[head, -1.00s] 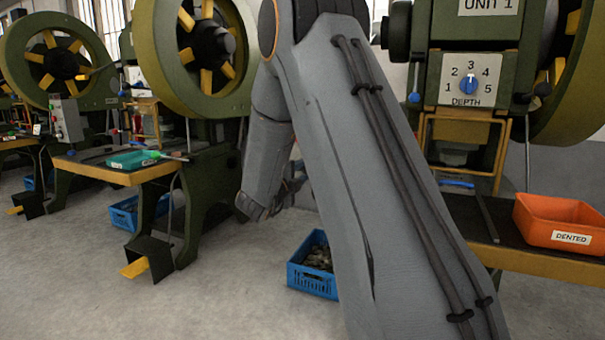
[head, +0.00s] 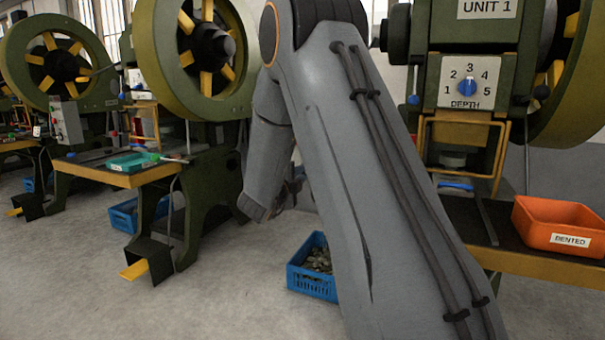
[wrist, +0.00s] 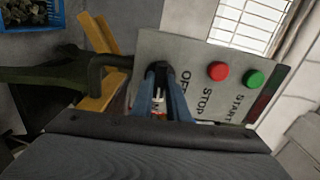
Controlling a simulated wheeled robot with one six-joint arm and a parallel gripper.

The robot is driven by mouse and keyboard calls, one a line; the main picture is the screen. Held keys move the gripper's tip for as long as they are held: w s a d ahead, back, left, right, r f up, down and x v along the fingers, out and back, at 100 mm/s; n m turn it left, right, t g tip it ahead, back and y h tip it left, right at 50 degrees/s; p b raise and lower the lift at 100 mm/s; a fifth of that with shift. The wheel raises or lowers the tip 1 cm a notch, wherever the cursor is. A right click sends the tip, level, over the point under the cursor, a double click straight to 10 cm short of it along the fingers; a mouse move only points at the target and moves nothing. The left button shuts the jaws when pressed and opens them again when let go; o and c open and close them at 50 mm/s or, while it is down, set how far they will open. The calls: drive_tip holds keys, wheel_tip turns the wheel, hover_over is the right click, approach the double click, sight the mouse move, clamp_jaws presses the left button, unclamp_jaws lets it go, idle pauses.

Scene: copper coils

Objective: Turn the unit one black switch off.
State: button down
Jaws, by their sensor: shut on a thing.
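The wrist view shows a grey control panel (wrist: 200,45), turned sideways, with a red STOP button (wrist: 218,71) and a green START button (wrist: 254,80). My gripper (wrist: 160,72) is shut on the black switch (wrist: 161,66), beside the printed word OFF. The fingers cover much of the switch, so I cannot tell its setting. In the head view, the UNIT 1 label (head: 487,9) is on the green press (head: 470,45) at the right. My own arm hides this panel and most of my gripper there.
An orange DENTED bin (head: 535,218) stands on the bench at the right. A blue crate (head: 312,284) sits on the floor behind my arm. Another press (head: 205,215) stands at the left. The floor at the front left is clear.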

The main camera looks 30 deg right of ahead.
drive_tip(key=shift+n+p, duration=5.85)
drive_tip(key=shift+n, duration=2.75)
drive_tip(key=c, duration=1.7)
unclamp_jaws()
drive_tip(key=shift+a, duration=0.1)
drive_tip(key=v, duration=0.7)
drive_tip(key=shift+s+a, duration=0.25)
drive_tip(key=shift+a, duration=0.05)
